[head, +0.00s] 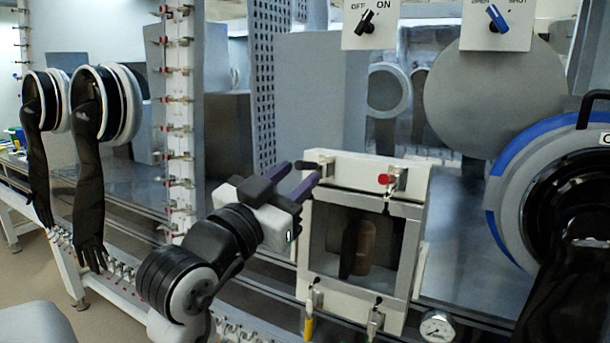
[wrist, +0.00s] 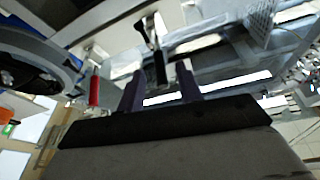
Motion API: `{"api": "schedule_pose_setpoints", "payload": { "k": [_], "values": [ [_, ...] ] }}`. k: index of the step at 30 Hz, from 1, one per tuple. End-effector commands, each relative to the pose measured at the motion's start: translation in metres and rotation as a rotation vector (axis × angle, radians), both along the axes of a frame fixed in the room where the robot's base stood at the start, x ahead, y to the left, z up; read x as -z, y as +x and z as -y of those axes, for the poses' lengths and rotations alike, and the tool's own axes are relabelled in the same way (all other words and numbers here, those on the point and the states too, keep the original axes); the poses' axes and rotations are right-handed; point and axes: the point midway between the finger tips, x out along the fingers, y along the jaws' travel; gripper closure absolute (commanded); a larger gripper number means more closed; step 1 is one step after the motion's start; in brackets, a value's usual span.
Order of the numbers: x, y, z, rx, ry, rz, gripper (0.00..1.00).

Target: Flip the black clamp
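The black clamp (head: 308,166) sits on the upper left of a white square door frame (head: 416,211). In the wrist view its dark handle (wrist: 160,66) hangs from a metal bracket and lies between the two finger lines, near the tips. My gripper (head: 302,170) is open, with its two purple fingers apart and their tips close to the black clamp. In the wrist view the gripper (wrist: 160,70) shows a gap between the fingers. I cannot tell whether a finger touches the handle. A red-handled clamp (head: 386,179) is on the upper right of the frame.
A yellow-handled clamp (head: 308,327) and another clamp (head: 375,322) are along the frame's bottom, with a gauge (head: 438,326) beside them. Black gloves (head: 90,190) hang at the left. A large round blue-rimmed port (head: 505,190) stands at the right. Switch panels (head: 368,24) are above.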

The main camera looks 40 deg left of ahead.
Motion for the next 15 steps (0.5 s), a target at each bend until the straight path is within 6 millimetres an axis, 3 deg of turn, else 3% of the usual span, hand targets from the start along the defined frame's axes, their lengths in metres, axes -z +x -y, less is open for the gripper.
{"api": "schedule_pose_setpoints", "payload": {
  "k": [6, 15],
  "values": [
    [0.016, -0.051, 0.006, -0.004, 0.001, 0.002, 0.65],
    [0.024, -0.09, 0.012, -0.001, 0.001, 0.001, 0.65]
  ]
}}
